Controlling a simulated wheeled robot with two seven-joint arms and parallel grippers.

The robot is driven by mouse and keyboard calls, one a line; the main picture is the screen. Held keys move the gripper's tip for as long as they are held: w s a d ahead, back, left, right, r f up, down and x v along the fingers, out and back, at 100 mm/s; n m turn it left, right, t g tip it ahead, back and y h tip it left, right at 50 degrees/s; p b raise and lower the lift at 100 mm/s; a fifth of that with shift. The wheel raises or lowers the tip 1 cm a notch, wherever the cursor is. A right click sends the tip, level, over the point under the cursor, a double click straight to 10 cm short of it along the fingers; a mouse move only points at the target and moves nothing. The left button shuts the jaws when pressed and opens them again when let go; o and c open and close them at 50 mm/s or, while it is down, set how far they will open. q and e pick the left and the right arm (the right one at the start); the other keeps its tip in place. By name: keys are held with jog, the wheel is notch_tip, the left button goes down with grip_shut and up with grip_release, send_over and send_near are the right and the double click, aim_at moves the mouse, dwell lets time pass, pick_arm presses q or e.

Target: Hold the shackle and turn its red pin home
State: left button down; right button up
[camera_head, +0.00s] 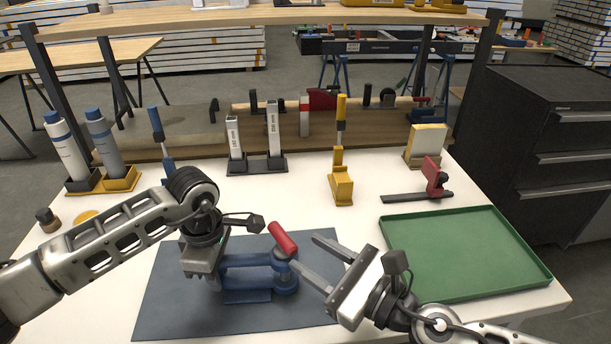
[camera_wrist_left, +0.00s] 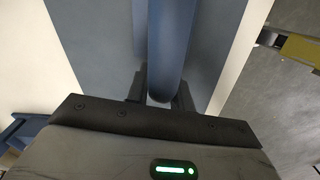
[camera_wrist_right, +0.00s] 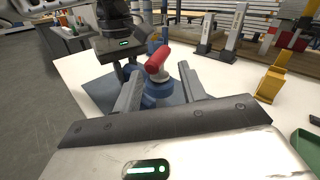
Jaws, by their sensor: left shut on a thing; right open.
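The blue shackle (camera_head: 262,273) lies on a dark blue mat (camera_head: 175,312) on the white table. Its red pin (camera_head: 283,238) sticks up at a tilt from the shackle's right end; how deep it sits cannot be told. My left gripper (camera_head: 205,280) is shut on the shackle's bow end, and the left wrist view shows the blue bar (camera_wrist_left: 168,45) between its fingers. My right gripper (camera_head: 307,256) is open, its fingers pointing at the pin end from the right. In the right wrist view the red pin (camera_wrist_right: 158,60) stands ahead between the open fingers (camera_wrist_right: 165,95), apparently untouched.
A green tray (camera_head: 465,250) lies at the right. A yellow tool (camera_head: 341,180), a red clamp (camera_head: 432,180) and a grey-white bottle pair (camera_head: 105,150) stand behind the mat. A black stand (camera_head: 256,165) holds upright pieces. A shelf crosses above the back.

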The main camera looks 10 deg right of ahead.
aim_at(278, 237)
jog(key=w+a+r+n+g, duration=0.1)
jog(key=a+r+n+g, duration=0.1)
jog(key=g, duration=0.1)
jog(key=w+a+r+n+g+y, duration=0.1)
jog(key=a+n+g, duration=0.1)
jog(key=n+g, duration=0.1)
jog(key=w+a+r+n+g, duration=0.1)
jog(key=r+n+g, duration=0.1)
jog(key=n+g, duration=0.1)
jog(key=shift+w+a+r+g+y, duration=0.2)
jog(key=shift+a+r+g+y, duration=0.1)
jog(key=shift+a+g+y, duration=0.1)
jog(key=shift+w+a+r+n+g+h, duration=0.2)
jog(key=shift+w+r+n+g+h, duration=0.15)
jog(key=shift+n+g+h, duration=0.35)
jog(key=shift+w+d+r+g+h, duration=0.2)
jog(key=shift+g+h, duration=0.15)
jog(key=shift+h, duration=0.25)
jog(key=shift+w+d+r+g+h, duration=0.15)
jog(key=shift+g+h, duration=0.2)
jog(key=shift+h, duration=0.25)
jog(key=w+d+r+g+h, duration=0.1)
jog(key=d+r+h, duration=0.3)
jog(key=h, duration=0.2)
jog(key=shift+w+d, duration=0.2)
jog(key=shift+d, duration=0.1)
jog(key=shift+r, duration=0.1)
